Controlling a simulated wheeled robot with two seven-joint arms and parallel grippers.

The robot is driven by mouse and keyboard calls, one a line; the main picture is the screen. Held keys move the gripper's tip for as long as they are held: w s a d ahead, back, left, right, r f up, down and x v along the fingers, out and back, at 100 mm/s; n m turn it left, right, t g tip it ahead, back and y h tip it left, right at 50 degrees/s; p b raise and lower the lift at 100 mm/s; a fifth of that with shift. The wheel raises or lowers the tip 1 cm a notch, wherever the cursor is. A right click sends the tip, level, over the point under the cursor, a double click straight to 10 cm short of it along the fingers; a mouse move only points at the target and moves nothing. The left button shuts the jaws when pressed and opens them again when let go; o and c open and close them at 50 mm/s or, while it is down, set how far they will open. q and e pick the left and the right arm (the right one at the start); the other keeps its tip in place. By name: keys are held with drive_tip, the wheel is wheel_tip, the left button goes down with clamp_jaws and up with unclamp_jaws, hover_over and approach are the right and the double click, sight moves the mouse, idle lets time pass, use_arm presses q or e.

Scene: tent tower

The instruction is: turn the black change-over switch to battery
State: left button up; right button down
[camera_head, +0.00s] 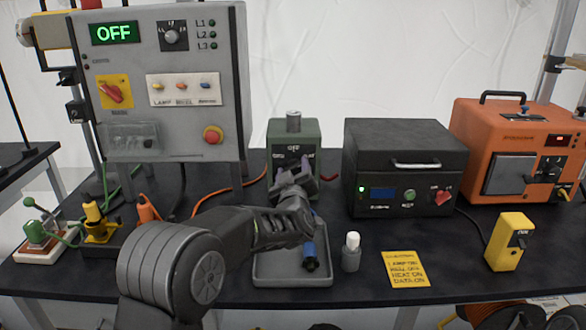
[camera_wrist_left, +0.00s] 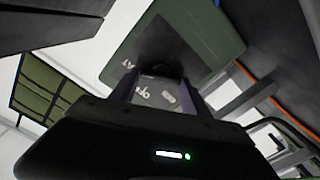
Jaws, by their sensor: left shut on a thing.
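The green change-over box (camera_head: 290,131) stands at the middle of the table, with a grey cap on top. Its black switch (camera_head: 291,161) is on the front face below an OFF marking; labels to either side are partly hidden. My left gripper (camera_head: 293,177) reaches the box from the front and is shut on the switch knob. In the left wrist view the gripper (camera_wrist_left: 156,92) closes around the dark knob (camera_wrist_left: 160,70) against the green face (camera_wrist_left: 126,50). The fingers hide most of the knob, so I cannot tell its exact setting. My right gripper is not in view.
A grey panel (camera_head: 219,75) showing OFF stands left. A black box (camera_head: 406,135) and an orange unit (camera_head: 505,116) stand right. In front are a grey tray (camera_head: 264,279) with a blue-and-black tool (camera_head: 310,259), a small white-capped bottle (camera_head: 351,255) and a yellow note (camera_head: 405,269).

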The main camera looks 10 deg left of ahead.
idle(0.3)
use_arm(q)
drive_tip(key=o, duration=1.4)
drive_tip(key=v, duration=0.7)
drive_tip(key=shift+s+d+b, duration=0.1)
drive_tip(key=shift+s+b, duration=0.3)
drive_tip(key=shift+f, duration=0.1)
